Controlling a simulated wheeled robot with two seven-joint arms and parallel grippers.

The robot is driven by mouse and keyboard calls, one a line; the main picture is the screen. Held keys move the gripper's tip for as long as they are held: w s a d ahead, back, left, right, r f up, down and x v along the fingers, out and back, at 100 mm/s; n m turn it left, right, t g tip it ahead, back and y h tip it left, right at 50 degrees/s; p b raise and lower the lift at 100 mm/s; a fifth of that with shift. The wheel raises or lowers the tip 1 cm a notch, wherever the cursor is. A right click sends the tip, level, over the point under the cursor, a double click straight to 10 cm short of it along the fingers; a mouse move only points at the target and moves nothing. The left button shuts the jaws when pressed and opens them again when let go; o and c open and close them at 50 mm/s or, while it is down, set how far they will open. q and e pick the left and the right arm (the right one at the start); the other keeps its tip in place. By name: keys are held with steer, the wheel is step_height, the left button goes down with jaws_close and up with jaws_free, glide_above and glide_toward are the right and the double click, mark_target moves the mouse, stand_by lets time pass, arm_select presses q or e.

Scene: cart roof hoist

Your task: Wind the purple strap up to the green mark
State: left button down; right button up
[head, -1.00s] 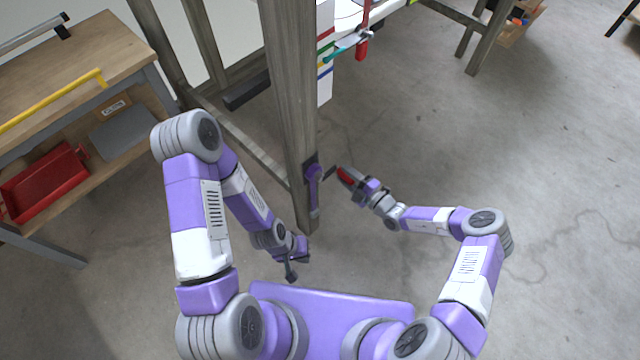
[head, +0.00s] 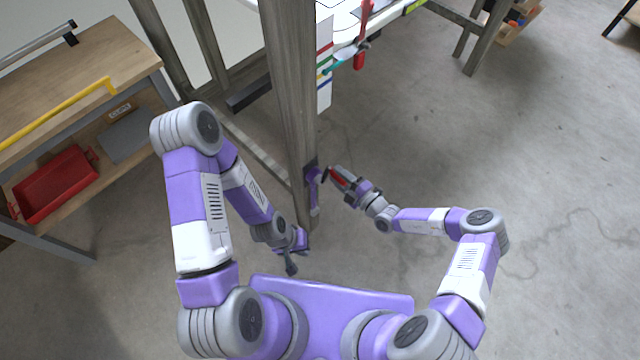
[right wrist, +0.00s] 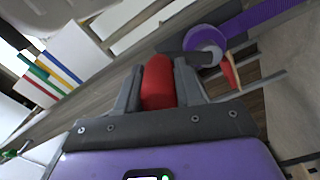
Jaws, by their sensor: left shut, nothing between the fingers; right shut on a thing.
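A purple winch (head: 313,190) is mounted low on the grey wooden post (head: 292,90). In the right wrist view, purple strap (right wrist: 265,14) runs to a round purple spool (right wrist: 205,42). My right gripper (head: 337,177) is shut on the red crank handle (right wrist: 158,82), right beside the post. A white board (head: 325,97) behind the post carries coloured stripes. In the right wrist view, the green mark (right wrist: 37,71) is among red, yellow and blue ones. I cannot tell where the strap stands against it. My left gripper (head: 291,264) is shut and empty, below left of the winch.
A wooden workbench (head: 100,60) with a yellow bar (head: 60,107) and a red tray (head: 55,185) on its lower shelf stands at the left. The concrete floor at the right is clear.

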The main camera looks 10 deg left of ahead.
steer(key=shift+s+a+r, duration=0.15)
steer(key=shift+s+a, duration=0.3)
steer(key=shift+s, duration=0.25)
arm_select(q)
steer(key=shift+r, duration=0.5)
arm_select(e)
steer(key=shift+f, duration=0.2)
